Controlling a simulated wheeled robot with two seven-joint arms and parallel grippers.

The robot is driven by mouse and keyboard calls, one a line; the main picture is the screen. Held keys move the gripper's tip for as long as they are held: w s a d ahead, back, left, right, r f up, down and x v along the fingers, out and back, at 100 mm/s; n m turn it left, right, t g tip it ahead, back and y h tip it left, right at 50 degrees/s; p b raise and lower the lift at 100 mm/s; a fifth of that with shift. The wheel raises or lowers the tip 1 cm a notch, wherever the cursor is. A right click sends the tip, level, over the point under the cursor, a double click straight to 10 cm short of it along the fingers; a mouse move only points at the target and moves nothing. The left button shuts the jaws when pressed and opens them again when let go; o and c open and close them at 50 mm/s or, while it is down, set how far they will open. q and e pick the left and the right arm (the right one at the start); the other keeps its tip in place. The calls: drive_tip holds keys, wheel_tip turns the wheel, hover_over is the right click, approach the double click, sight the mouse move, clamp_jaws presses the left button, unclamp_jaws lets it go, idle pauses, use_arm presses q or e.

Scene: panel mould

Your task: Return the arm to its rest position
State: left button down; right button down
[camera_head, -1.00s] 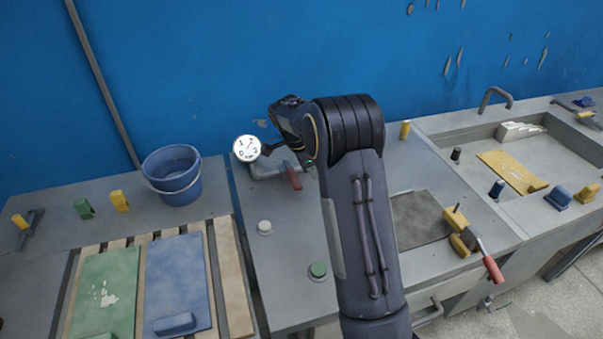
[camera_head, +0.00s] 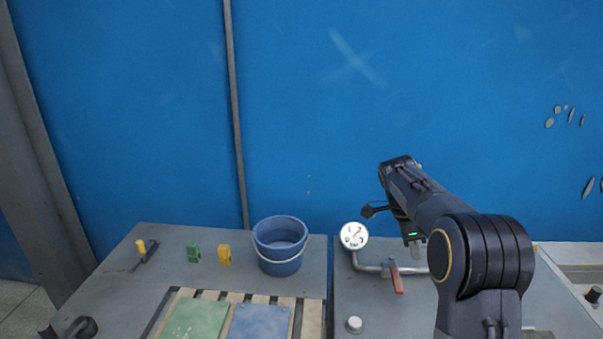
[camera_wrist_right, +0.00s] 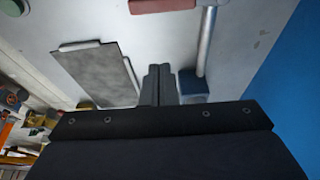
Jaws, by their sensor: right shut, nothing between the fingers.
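My right arm comes in from the lower right in the head view, bent at a large dark joint. Its forearm reaches up and left, and my right gripper (camera_head: 414,238) points down above the right-hand worktop, beside the pressure gauge (camera_head: 354,236). In the wrist view the right gripper's two fingers (camera_wrist_right: 160,84) are together, with nothing between them. The forearm and wrist hide part of the worktop behind them. I do not make out my left gripper.
A red-handled valve (camera_head: 396,278) on a grey pipe lies close below the right gripper. The blue wall (camera_head: 330,110) is close behind. A sink (camera_head: 585,273) shows at right.

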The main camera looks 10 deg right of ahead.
drive_tip(key=s+a+r+n+t+y, duration=0.1)
drive_tip(key=s+a+n+t+y, duration=0.15)
drive_tip(key=s+a+n, duration=0.4)
drive_tip(key=s+a+r+n+t+y, duration=0.1)
drive_tip(key=s+r+n+y, duration=0.2)
drive_tip(key=s, duration=0.6)
drive_tip(key=s+a+f+n+t+y, duration=0.2)
drive_tip(key=s+a+f+n, duration=0.3)
drive_tip(key=s+a+n, duration=0.5)
drive_tip(key=s+a+t, duration=0.1)
drive_tip(key=s, duration=0.3)
drive_tip(key=shift+s+a+f+n, duration=0.15)
drive_tip(key=shift+a+f+n, duration=0.05)
drive_tip(key=shift+a+n, duration=0.15)
